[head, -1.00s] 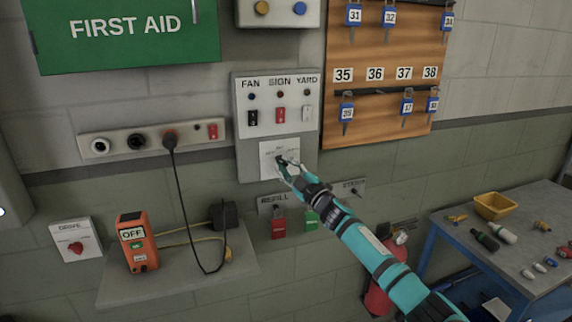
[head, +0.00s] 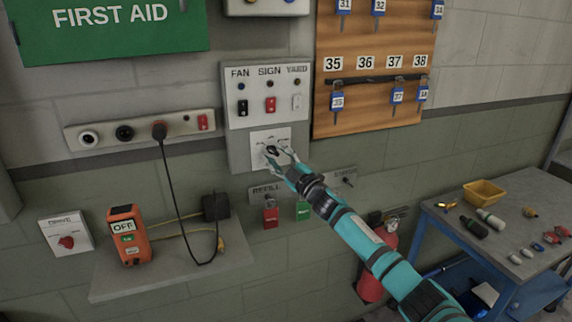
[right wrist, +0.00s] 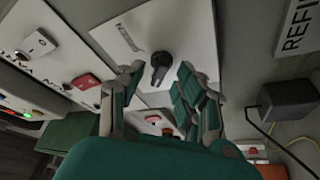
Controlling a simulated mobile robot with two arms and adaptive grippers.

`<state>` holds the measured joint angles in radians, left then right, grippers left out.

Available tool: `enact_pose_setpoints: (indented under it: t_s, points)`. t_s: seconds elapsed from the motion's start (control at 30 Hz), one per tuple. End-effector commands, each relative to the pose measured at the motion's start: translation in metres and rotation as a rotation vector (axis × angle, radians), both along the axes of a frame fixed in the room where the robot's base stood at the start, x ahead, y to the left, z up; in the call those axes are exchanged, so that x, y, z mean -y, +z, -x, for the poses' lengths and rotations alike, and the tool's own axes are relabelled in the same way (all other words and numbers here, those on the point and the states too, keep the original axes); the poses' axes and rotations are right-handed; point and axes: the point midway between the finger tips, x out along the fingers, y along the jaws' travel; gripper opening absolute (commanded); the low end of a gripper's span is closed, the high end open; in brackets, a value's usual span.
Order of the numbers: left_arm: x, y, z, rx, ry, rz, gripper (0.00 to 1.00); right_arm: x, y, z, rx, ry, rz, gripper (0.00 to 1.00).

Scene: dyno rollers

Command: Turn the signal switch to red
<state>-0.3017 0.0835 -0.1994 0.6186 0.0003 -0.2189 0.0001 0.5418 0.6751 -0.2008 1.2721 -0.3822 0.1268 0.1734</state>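A black rotary knob (head: 271,150) sits on a white plate (head: 257,137) below the FAN, SIGN, YARD panel. My right gripper (head: 281,156) is at the lower right of the knob. In the right wrist view the right gripper (right wrist: 158,84) is open, with its fingers apart on either side below the knob and a gap around it. My left gripper is not in view.
The switch panel (head: 240,86) with rockers is just above. A REFILL plate (head: 262,192) with red and green tags hangs below. A shelf (head: 110,287) holds an orange meter (head: 127,235). A fire extinguisher (head: 371,280) and a workbench (head: 452,213) are at the right.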

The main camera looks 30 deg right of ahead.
Motion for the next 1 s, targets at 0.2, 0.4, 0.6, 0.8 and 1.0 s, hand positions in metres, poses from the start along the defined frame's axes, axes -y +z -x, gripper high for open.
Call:
enact_pose_setpoints:
  t_s: [0.2, 0.4, 0.6, 0.8, 1.0]
  points:
    - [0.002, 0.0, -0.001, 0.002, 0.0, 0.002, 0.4, 0.002, -0.011, 0.035, -0.004, 0.002, 0.001, 0.35]
    - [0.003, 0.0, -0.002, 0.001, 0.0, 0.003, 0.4, 0.005, -0.02, 0.074, -0.003, 0.001, 0.001, 0.35]
    - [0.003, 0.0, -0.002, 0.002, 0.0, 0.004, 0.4, 0.007, -0.026, 0.102, -0.001, 0.002, 0.002, 0.35]
    - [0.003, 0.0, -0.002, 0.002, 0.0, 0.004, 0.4, 0.008, -0.027, 0.111, 0.001, 0.002, 0.002, 0.35]
    - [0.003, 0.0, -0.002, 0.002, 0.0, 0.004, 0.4, 0.009, -0.027, 0.111, 0.001, 0.001, 0.002, 0.35]
